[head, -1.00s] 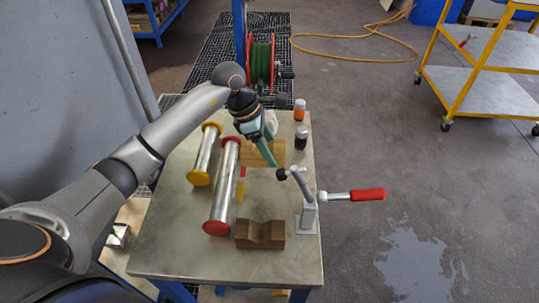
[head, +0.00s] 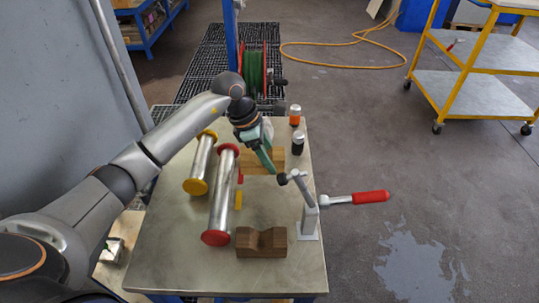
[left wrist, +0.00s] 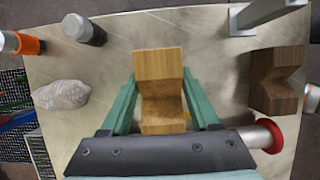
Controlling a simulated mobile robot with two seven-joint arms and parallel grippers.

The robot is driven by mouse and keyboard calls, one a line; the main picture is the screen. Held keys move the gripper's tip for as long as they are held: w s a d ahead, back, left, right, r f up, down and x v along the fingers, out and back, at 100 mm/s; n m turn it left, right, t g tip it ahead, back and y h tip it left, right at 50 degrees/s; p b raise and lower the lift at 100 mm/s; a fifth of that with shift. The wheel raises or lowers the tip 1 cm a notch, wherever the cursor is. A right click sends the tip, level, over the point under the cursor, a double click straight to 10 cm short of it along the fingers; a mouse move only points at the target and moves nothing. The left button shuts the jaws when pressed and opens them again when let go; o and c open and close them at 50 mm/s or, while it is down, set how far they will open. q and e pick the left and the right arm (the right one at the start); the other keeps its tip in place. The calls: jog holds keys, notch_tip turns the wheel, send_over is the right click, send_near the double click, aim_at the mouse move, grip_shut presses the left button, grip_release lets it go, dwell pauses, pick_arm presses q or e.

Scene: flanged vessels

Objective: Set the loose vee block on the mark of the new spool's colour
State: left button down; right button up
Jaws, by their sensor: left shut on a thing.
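A light wooden vee block (head: 278,158) is near the middle of the table, partly hidden by my left gripper (head: 267,160) in the head view. In the left wrist view, my gripper is shut on this light block (left wrist: 158,65), with a green finger on each side. I cannot tell whether the block is clear of the table. A dark brown vee block (head: 261,244) stands at the near side, apart from the gripper. A yellow-flanged spool (head: 202,160) and a longer red-flanged spool (head: 222,195) lie to the left. A small red mark (head: 240,179) and a yellow mark (head: 238,200) show beside them.
A lever clamp with a red handle (head: 370,197) stands at the table's right edge, close to the gripper. The near left tabletop (head: 170,245) is bare.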

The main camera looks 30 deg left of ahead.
pick_arm(q)
notch_tip(320, 180, down, 2)
jog(key=shift+f+b, duration=0.1)
jog(key=shift+b, duration=0.6)
jog(key=shift+f+b, duration=0.3)
jog(key=shift+f, duration=0.15)
jog(key=shift+f+b, duration=0.6)
jog(key=shift+f, duration=0.25)
pick_arm(e)
jog(key=shift+w+a+f+y, duration=0.15)
jog(key=shift+w+a+f, duration=0.2)
jog(key=shift+a+f, duration=0.2)
jog(key=shift+w+a+f+y, duration=0.15)
jog(key=shift+w+a+f, duration=0.15)
jog(key=shift+a+f, duration=0.15)
pick_arm(q)
jog(key=shift+f+b, duration=0.4)
pick_arm(e)
jog(key=shift+s+d+f, duration=0.1)
jog(key=shift+s+f, duration=0.1)
jog(key=shift+f, duration=0.45)
pick_arm(q)
jog(key=shift+c, duration=0.2)
grip_release()
pick_arm(e)
jog(key=shift+r, duration=0.1)
